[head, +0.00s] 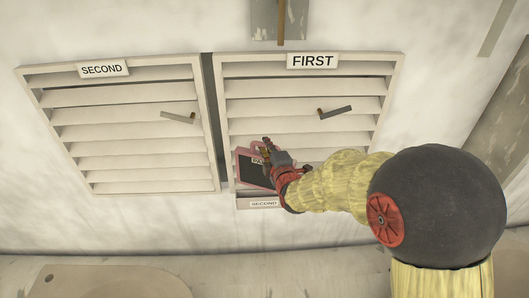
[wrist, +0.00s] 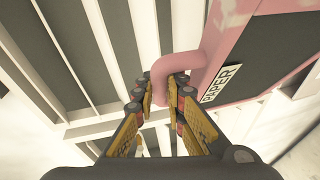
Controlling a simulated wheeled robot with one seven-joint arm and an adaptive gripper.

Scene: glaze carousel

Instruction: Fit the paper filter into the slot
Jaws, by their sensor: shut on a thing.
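The paper filter (head: 252,170) is a pink frame with a dark panel and a pink loop handle. In the wrist view the filter (wrist: 262,66) is at the upper right, with a label reading PAPER. My gripper (head: 268,151) is shut on the handle. In the wrist view my gripper's (wrist: 163,98) fingers close on either side of the handle (wrist: 166,72). The filter is tilted in front of the lower left of the louvred panel labelled FIRST (head: 312,61). A slot opening cannot be made out.
A second louvred panel (head: 130,130), labelled SECOND, is on the left. Each panel has a lever (head: 178,117) (head: 335,112). A small plate reading SECOND (head: 264,203) sits below the right panel. A pale rounded surface (head: 115,281) is at the lower left.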

